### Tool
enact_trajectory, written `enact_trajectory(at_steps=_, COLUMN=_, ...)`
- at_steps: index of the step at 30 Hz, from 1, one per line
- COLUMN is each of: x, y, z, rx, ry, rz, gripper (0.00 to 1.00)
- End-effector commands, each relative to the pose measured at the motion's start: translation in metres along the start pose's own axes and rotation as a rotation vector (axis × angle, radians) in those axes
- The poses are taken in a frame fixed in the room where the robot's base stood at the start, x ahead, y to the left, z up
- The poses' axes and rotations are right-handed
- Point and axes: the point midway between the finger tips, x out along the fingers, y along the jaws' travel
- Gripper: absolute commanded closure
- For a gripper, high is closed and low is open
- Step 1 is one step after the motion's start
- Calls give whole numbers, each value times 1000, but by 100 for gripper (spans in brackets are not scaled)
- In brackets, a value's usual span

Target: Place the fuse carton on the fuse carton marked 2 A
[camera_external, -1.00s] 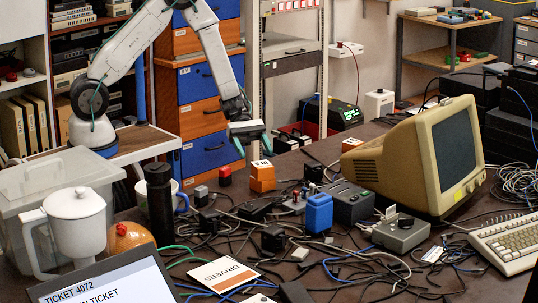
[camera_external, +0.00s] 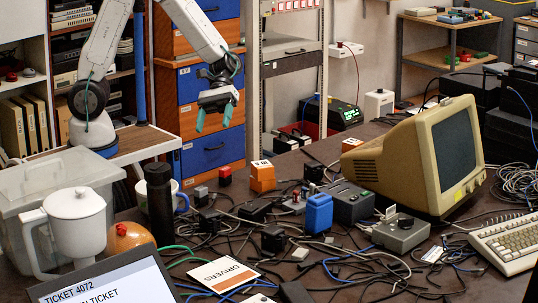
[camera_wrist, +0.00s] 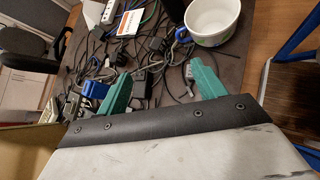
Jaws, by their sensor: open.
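Two orange fuse cartons appear stacked near the middle of the bench in the external view. The upper carton (camera_external: 262,169) has a pale label on top whose marking is too small to read surely. It rests on the lower carton (camera_external: 262,186), whose own marking I cannot read. My gripper (camera_external: 214,116) is open and empty, up and to the left of the stack in the picture, apart from it. In the wrist view its two teal fingers (camera_wrist: 163,88) are spread with nothing held between them. I cannot make out the cartons in the wrist view.
A small red-topped block (camera_external: 225,173) stands left of the stack. A black flask (camera_external: 160,200), a white mug (camera_wrist: 212,18) and a blue box (camera_external: 319,213) stand on the bench. Loose cables cover much of it. A beige monitor (camera_external: 405,160) stands at right.

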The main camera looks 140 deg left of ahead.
Motion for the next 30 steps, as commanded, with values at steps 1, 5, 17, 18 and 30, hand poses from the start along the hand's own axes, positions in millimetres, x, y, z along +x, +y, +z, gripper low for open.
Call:
enact_trajectory(at_steps=1, x=10, y=-10, z=35, rx=120, ry=19, rz=-83, gripper=31)
enact_trajectory(at_steps=5, x=24, y=-49, z=102, rx=418, ry=67, rz=-295, gripper=31)
enact_trajectory(at_steps=17, x=3, y=-179, z=208, rx=1338, ry=248, rz=-816, gripper=31)
enact_trajectory(at_steps=18, x=-3, y=-188, z=211, rx=1419, ry=269, rz=-852, gripper=31)
enact_trajectory(at_steps=30, x=-30, y=-217, z=216, rx=1769, ry=379, rz=-989, gripper=31)
